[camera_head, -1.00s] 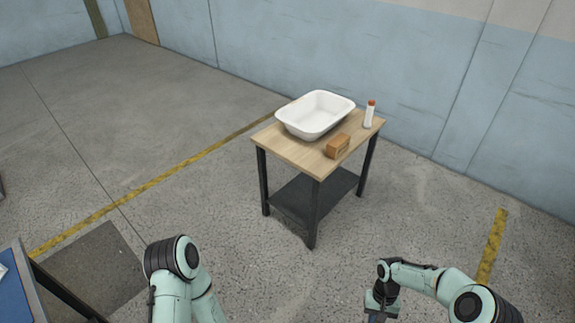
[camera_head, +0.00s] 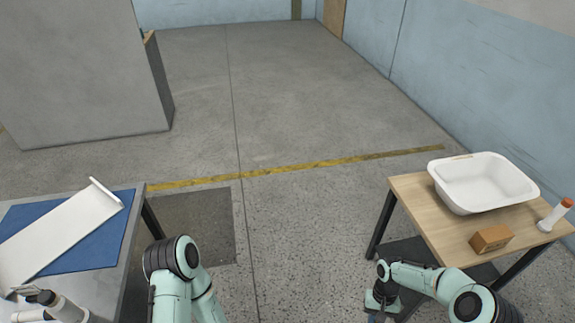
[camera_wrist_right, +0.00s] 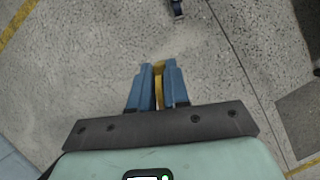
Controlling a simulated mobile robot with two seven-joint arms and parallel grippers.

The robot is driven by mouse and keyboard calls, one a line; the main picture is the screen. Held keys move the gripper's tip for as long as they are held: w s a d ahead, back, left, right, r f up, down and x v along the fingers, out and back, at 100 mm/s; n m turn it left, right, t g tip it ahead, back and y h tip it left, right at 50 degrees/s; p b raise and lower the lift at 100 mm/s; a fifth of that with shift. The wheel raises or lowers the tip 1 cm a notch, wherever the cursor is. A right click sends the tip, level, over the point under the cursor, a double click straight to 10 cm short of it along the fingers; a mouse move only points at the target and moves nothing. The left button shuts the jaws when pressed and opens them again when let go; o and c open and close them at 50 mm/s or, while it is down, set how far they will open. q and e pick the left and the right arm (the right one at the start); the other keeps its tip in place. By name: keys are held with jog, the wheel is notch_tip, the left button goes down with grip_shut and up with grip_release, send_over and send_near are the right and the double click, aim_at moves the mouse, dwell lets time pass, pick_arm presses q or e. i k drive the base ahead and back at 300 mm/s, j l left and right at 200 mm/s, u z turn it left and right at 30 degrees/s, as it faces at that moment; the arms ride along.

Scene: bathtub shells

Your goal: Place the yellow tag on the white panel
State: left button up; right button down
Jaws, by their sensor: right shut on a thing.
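The white panel (camera_head: 62,235) lies tilted across a blue mat on the table at the left of the head view. It has a raised lip at its upper right end. My right gripper (camera_wrist_right: 158,68) is shut on the yellow tag (camera_wrist_right: 159,88), a thin strip between the blue fingers in the right wrist view. The tag is mostly hidden by the fingers. In the head view the right gripper is at the bottom edge, far right of the panel, over the floor. My left arm shows at the bottom, but its gripper is out of view.
The blue mat (camera_head: 98,248) covers part of the left table. A wooden table (camera_head: 425,205) at right holds a white tub (camera_head: 478,190), a brown box (camera_head: 491,238) and an orange-capped bottle (camera_head: 555,214). A grey block (camera_head: 80,75) stands at back left. The floor between the tables is open.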

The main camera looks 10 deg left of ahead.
aim_at(55, 231)
jog(key=i+j+u, duration=0.15)
jog(key=i+u, duration=0.15)
jog(key=i, duration=0.25)
jog(key=i+u, duration=0.3)
jog(key=i, duration=0.2)
jog(key=i+l+u, duration=0.1)
jog(key=i+u, duration=0.2)
jog(key=i, duration=0.25)
jog(key=i+l+u, duration=0.3)
jog(key=i, duration=0.2)
jog(key=u, duration=1.5)
